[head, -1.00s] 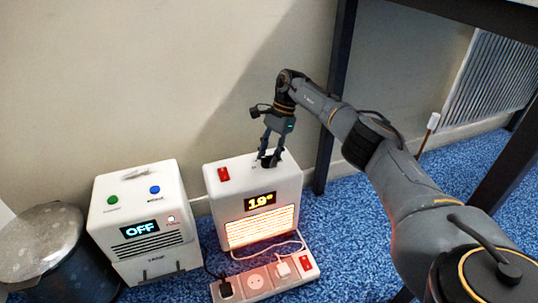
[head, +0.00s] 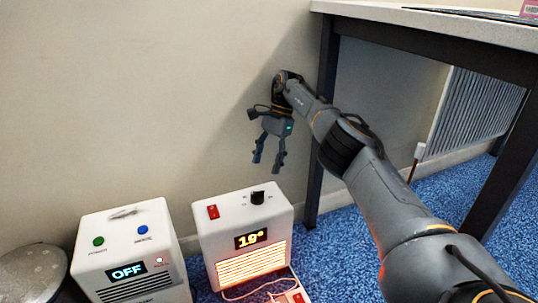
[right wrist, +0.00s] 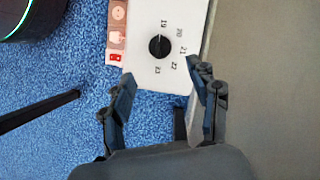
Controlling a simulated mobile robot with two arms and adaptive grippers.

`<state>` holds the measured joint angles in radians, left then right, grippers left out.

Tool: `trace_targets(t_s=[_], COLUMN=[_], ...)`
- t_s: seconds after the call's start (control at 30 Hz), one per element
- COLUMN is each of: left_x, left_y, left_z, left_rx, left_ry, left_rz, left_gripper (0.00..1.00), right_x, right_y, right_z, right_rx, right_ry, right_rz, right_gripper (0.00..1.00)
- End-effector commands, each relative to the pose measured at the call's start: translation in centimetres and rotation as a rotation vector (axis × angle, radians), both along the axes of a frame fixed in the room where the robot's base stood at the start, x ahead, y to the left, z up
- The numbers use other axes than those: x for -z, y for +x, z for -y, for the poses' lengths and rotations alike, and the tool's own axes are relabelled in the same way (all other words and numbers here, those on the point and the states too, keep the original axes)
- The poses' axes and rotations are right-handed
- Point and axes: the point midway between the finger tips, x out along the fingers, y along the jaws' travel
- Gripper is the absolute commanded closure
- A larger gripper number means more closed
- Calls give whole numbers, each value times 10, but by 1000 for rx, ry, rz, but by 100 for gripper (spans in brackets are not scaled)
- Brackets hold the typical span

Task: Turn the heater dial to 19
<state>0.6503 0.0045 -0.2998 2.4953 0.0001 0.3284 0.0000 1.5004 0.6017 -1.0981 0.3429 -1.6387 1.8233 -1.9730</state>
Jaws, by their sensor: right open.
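The white heater (head: 243,236) stands on the blue carpet, its front grille glowing orange and its display (head: 251,239) reading 19°. Its black dial (head: 257,197) is on the top face and is fully uncovered. In the right wrist view the dial (right wrist: 159,46) shows with numbers around it, among them 19, 20, 21, 22 and 23; its pointer line faces the 19 side. My right gripper (head: 268,167) is open and empty in the air above the heater, clear of the dial. My left gripper is not in view.
A red switch (head: 213,212) is on the heater's top. A white box reading OFF (head: 130,255) stands to the left, beside a dark bin (head: 35,272). A power strip (head: 292,297) lies in front. A table leg (head: 323,130) rises to the right; the wall is close behind.

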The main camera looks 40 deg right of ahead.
Motion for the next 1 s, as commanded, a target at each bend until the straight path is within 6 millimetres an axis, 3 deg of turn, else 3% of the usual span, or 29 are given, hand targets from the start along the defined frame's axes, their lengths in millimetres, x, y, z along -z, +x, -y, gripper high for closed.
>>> trace_targets(t_s=[0.3, 1.0], left_x=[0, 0], left_y=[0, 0], left_z=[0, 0], left_rx=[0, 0], left_ry=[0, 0], left_rz=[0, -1], left_gripper=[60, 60], right_x=[-18, -19], right_y=[1, 0], right_z=[7, 6], right_rx=[1, -2], right_ry=[0, 2], right_rz=[0, -1], right_gripper=[40, 40])
